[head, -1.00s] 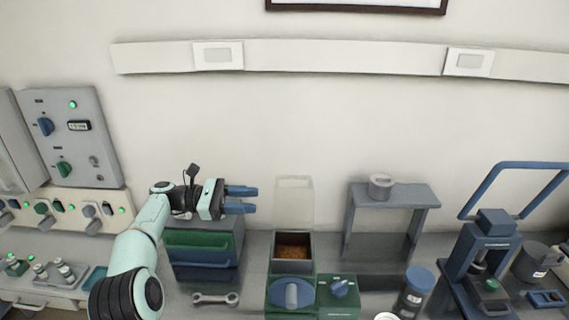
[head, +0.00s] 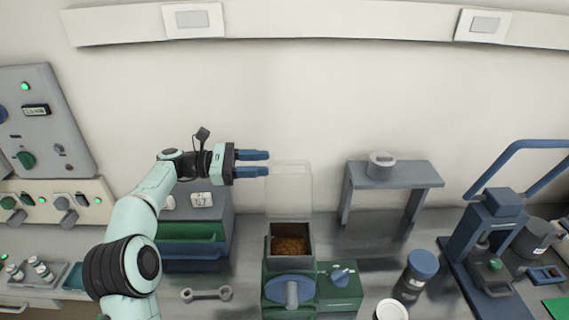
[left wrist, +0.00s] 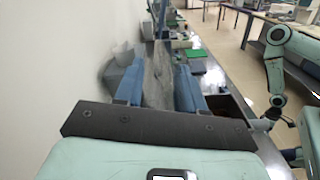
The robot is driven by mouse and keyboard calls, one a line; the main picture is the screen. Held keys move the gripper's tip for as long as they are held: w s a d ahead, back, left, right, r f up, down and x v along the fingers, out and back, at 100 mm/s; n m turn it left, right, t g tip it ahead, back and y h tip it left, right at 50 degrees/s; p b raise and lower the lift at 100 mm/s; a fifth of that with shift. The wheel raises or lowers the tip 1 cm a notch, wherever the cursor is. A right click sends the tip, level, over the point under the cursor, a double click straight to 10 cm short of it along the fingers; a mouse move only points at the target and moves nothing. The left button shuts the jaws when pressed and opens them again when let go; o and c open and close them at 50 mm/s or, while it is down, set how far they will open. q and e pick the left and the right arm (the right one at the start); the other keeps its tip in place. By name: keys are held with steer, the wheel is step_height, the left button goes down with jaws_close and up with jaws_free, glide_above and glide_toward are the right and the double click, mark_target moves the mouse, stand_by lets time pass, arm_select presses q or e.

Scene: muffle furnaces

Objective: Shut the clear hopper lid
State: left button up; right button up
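The clear hopper lid (head: 291,193) stands upright, open, at the back of the grey hopper (head: 270,244), which holds brown granules (head: 291,246). My left gripper (head: 269,163) is level with the lid's upper left corner, fingers pointing right, spread apart and empty. Its fingertips reach about the lid's left edge; I cannot tell whether they touch it. In the left wrist view, a see-through grey panel, apparently the lid (left wrist: 158,82), shows in the gap between the two blue fingers.
The hopper sits on a green machine with a blue knob (head: 291,291). A drawer unit (head: 190,252) stands left, with a wrench (head: 207,294) in front. A grey stand (head: 402,173) with a small pot is right of the lid. The wall is close behind.

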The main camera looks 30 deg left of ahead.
mark_target(285, 163)
arm_select(q)
steer(key=x, duration=0.6)
steer(key=shift+w+d, duration=0.25)
steer(key=shift+w, duration=0.05)
jaws_close()
